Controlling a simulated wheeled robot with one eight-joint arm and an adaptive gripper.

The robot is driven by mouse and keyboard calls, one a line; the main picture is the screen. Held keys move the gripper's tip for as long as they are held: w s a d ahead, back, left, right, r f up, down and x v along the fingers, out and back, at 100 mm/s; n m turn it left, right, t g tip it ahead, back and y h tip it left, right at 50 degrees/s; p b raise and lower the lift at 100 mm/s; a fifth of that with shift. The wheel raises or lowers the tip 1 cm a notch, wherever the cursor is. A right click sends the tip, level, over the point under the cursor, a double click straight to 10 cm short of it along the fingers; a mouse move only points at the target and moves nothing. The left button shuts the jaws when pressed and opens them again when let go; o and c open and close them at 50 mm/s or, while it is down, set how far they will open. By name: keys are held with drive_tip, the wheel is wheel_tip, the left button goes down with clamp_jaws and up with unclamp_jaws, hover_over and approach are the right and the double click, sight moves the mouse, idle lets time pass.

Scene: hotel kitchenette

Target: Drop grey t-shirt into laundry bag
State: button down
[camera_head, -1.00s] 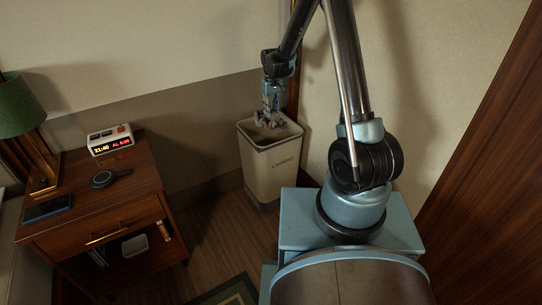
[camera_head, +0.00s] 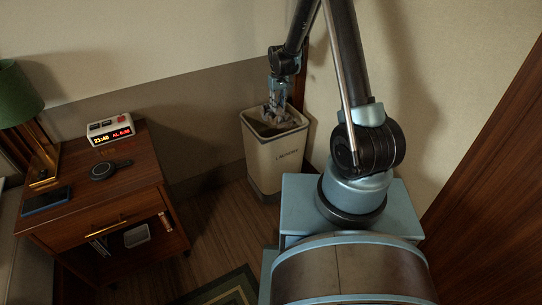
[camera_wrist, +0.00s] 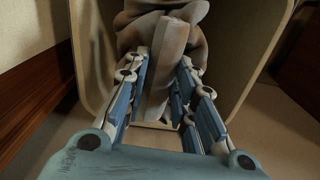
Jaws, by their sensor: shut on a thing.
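The laundry bag (camera_head: 273,167) is a tall beige bin with a dark rim and lettering on its front, standing upright in the corner. My gripper (camera_head: 276,112) points down at its open mouth, with the fingers at about rim level. In the wrist view, my gripper (camera_wrist: 165,75) is shut on the grey t-shirt (camera_wrist: 165,32), a bunched grey-brown cloth with a fold between the fingers. The cloth hangs within the bag's walls (camera_wrist: 95,55). Its lower part is hidden, and in the head view it is hard to tell from the fingers.
A wooden nightstand (camera_head: 100,210) stands at the left. Walls close in behind the bag. A rug (camera_head: 228,290) lies on the floor in front.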

drive_tip(key=shift+f, duration=0.35)
drive_tip(key=c, duration=1.2)
unclamp_jaws()
drive_tip(key=shift+c, duration=0.2)
drive_tip(key=shift+r, duration=0.1)
wheel_tip(320, 180, up, 12)
